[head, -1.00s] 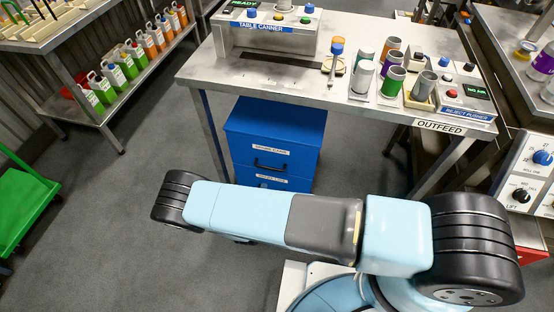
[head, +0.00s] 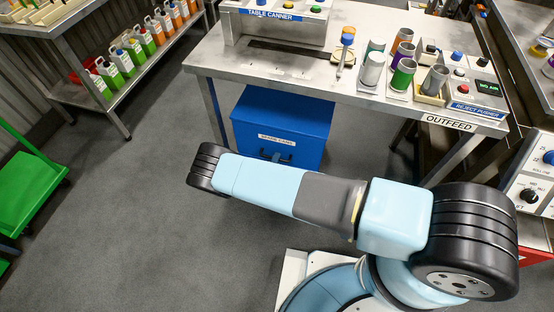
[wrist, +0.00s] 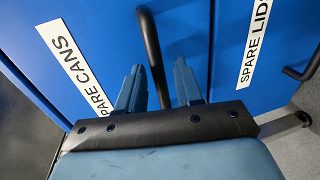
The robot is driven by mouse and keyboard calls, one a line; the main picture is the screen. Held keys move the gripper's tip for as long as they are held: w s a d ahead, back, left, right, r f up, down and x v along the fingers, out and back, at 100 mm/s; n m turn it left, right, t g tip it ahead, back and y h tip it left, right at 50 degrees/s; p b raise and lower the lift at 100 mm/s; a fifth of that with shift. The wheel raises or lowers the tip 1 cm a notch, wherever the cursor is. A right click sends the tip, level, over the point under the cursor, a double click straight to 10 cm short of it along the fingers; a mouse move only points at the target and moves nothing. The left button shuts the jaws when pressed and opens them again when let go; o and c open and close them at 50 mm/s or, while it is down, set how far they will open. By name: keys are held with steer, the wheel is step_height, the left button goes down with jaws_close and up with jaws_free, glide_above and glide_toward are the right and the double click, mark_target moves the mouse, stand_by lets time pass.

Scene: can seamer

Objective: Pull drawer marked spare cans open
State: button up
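The blue drawer cabinet (head: 277,113) stands under the bench in the head view. Its upper drawer bears a SPARE CANS label (head: 277,138), and the dark handle (head: 270,157) below it is partly hidden by my arm. The drawer appears closed. In the wrist view, the SPARE CANS label (wrist: 77,67) is at the left and the black bar handle (wrist: 152,50) runs down between the fingers of my gripper (wrist: 160,80). My gripper is open, one finger on each side of the handle, with visible gaps. In the head view my arm hides the gripper.
The SPARE LIDS drawer (wrist: 253,45) with its own handle (wrist: 302,68) is beside it in the wrist view. The bench (head: 215,68) overhangs the cabinet, with a leg at the cabinet's left. Open floor (head: 130,200) lies left. A green cart (head: 25,185) stands at far left.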

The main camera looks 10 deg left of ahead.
steer(key=shift+w+f, duration=0.15)
steer(key=shift+w, duration=0.5)
jaws_close()
steer(key=shift+s, duration=0.1)
